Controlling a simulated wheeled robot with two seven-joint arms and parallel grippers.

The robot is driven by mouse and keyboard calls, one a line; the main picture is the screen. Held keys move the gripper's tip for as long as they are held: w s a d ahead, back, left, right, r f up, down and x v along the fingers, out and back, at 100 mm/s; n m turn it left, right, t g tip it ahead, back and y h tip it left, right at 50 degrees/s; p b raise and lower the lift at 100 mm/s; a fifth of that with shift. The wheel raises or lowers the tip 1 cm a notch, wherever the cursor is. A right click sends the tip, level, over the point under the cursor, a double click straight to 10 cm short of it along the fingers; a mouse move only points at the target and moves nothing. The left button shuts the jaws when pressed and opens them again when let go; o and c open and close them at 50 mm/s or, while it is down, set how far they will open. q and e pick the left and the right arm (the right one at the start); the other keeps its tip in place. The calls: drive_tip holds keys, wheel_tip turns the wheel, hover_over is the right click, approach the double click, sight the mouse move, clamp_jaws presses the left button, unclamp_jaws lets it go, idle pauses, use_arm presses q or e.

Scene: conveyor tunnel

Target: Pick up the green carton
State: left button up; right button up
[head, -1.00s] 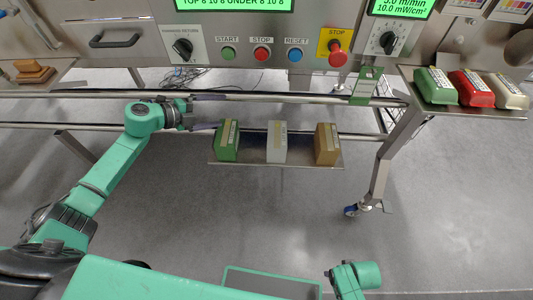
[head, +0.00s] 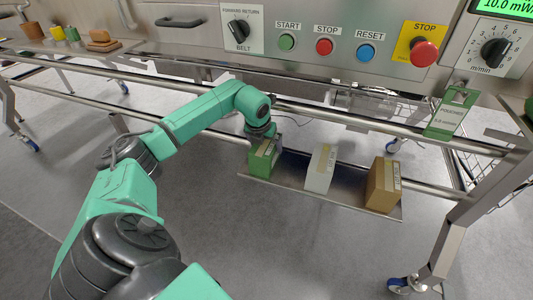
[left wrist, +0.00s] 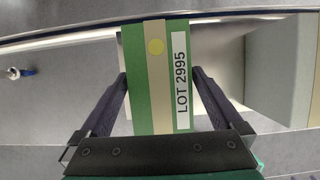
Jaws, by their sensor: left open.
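The green carton (head: 263,162) stands at the left end of a low metal shelf (head: 338,199) under the rail. It has a tan strip and a white label; in the left wrist view the green carton (left wrist: 143,100) shows its label "LOT 2995". My left gripper (head: 262,139) is at the carton's top. In the left wrist view the fingers of my left gripper (left wrist: 160,76) are open, one on each side of the carton. I cannot tell whether they touch it. My right gripper is not in view.
A white carton (head: 320,170) and a brown carton (head: 383,186) stand to the right on the same shelf. Steel rails (head: 390,130) run above and behind. A control panel with buttons and a red stop knob (head: 424,53) is behind. The floor in front is clear.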

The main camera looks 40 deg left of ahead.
use_arm(q)
drive_tip(key=x, duration=0.3)
drive_tip(key=shift+f, duration=0.2)
drive_tip(key=shift+w+f, duration=0.1)
drive_tip(key=shift+f, duration=0.05)
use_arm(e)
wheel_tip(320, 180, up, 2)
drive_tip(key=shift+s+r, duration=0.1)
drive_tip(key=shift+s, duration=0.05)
use_arm(q)
drive_tip(key=shift+f+b, duration=0.15)
drive_tip(key=shift+b, duration=0.15)
